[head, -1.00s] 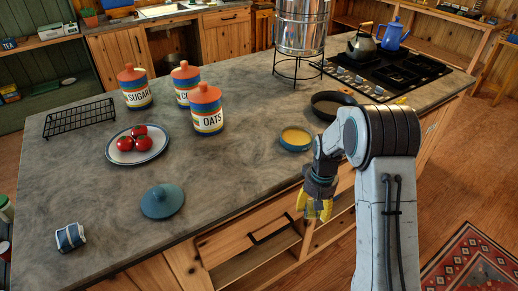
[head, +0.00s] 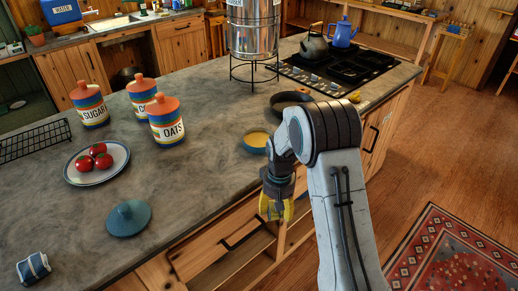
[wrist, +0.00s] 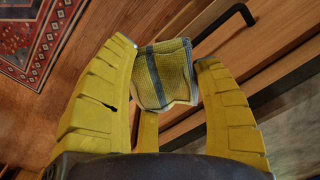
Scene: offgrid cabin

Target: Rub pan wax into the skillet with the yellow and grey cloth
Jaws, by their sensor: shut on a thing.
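My gripper (head: 276,207) hangs beside the counter's front, below the counter top. In the wrist view its yellow fingers (wrist: 164,60) are shut on the yellow and grey cloth (wrist: 163,75), which is folded and has dark grey stripes. In the head view the cloth cannot be told apart from the yellow fingers. The dark skillet (head: 290,98) lies on the counter near the stove, partly hidden behind my arm. A blue tin of yellowish wax (head: 255,139) stands open near the counter's front edge, left of my arm. Cloth and gripper are apart from both.
A teal lid (head: 127,217), a plate (head: 70,176) with tomatoes, canisters (head: 167,124) and a blue-white striped cloth (head: 33,268) are on the counter (head: 190,185). A metal urn (head: 252,30) stands behind the wax. The wooden floor to the right is clear beside a red rug (head: 440,255).

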